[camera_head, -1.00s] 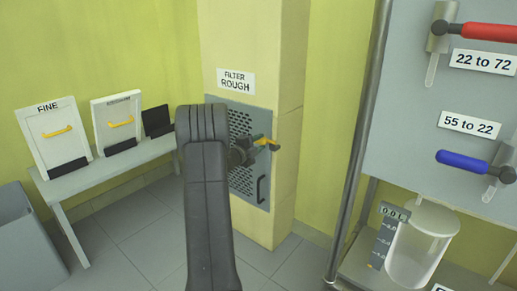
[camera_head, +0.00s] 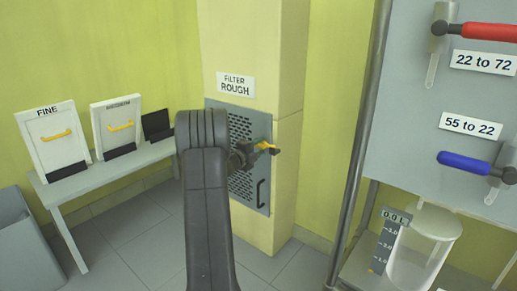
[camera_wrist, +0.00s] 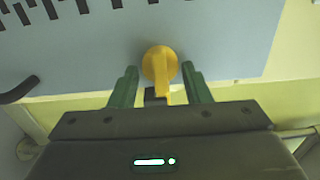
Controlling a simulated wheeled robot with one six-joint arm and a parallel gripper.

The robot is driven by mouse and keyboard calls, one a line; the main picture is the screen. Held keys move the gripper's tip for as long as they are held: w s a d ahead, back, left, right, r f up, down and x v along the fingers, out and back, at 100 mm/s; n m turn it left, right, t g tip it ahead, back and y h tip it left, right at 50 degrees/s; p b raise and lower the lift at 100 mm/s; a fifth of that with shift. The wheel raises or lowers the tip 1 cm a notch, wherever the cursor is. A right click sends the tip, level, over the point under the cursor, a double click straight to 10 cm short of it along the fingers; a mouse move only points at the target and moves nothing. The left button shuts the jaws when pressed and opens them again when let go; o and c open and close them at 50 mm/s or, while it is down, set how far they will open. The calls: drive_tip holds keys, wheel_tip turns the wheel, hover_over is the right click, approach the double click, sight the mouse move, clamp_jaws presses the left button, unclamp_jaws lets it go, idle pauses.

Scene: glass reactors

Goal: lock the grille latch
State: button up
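The grille latch (camera_head: 265,145) is a small yellow handle on the right edge of the grey perforated grille (camera_head: 247,192), below the FILTER ROUGH label. In the wrist view the latch (camera_wrist: 160,64) has a round head on the grey panel and a short lever pointing down the picture. My gripper (camera_wrist: 160,86) is open, with one green finger on each side of the lever and gaps visible between. In the head view my gripper (camera_head: 262,153) is at the latch, and my arm hides part of the grille. Contact with the latch cannot be told.
A dark grille handle (camera_head: 261,193) sits below the latch. A bench (camera_head: 110,172) with a FINE filter panel (camera_head: 52,145) and a second panel (camera_head: 118,125) stands left. A metal pole (camera_head: 358,150) and a rack with valves and a glass vessel (camera_head: 425,245) stand right.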

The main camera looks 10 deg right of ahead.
drive_tip(key=p+v, duration=0.3)
drive_tip(key=v, duration=1.1)
drive_tip(key=shift+p, duration=0.3)
drive_tip(key=shift+d, duration=0.1)
drive_tip(key=b+x, duration=0.3)
drive_tip(key=x, duration=1)
drive_tip(key=shift+w+d+b, duration=0.3)
drive_tip(key=shift+b, duration=0.05)
